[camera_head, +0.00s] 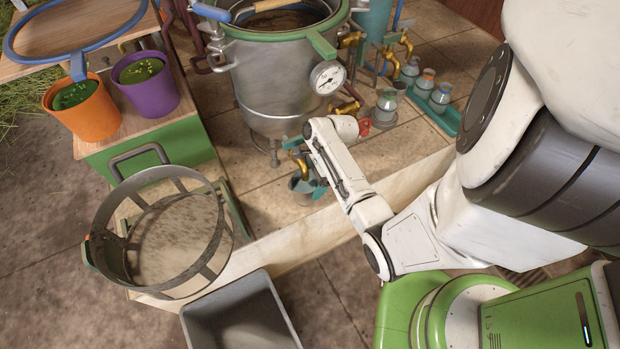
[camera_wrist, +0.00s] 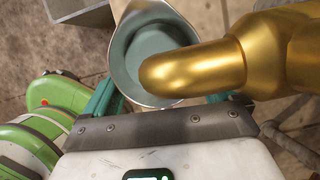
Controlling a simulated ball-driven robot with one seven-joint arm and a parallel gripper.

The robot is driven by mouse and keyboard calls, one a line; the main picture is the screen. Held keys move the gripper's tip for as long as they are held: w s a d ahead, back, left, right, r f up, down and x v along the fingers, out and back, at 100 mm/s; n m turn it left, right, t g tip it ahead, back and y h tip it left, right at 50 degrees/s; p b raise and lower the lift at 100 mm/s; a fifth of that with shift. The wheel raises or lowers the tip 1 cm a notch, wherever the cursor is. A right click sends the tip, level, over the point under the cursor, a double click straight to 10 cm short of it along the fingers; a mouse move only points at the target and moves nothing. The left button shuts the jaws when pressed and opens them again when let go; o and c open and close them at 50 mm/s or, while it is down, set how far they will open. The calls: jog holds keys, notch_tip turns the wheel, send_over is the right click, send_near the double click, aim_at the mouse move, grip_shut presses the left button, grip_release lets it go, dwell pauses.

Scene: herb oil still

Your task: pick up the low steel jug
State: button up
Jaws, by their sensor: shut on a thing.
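The low steel jug (camera_head: 302,188) stands below a brass tap (camera_head: 301,168) at the foot of the steel still (camera_head: 278,85). In the wrist view I look down into the jug (camera_wrist: 128,55), with its grey-teal inside and pale rim. The big brass spout (camera_wrist: 195,70) covers part of its mouth. My gripper (camera_head: 316,184) is at the jug's side, its teal fingers astride the jug and shut on it. The fingers also show in the wrist view (camera_wrist: 164,98). The jug's underside is hidden, so I cannot tell if it touches the tiles.
A round metal basket (camera_head: 228,232) stands at the left, with a grey bin (camera_head: 240,318) in front. Small bottles sit in a teal rack (camera_head: 446,118) to the right. Orange (camera_head: 88,112) and purple pots (camera_head: 150,92) stand at upper left. The tap is close above the jug.

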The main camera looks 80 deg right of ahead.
jog(key=s+a, duration=1.1)
jog(key=a, duration=0.1)
jog(key=shift+a, duration=0.35)
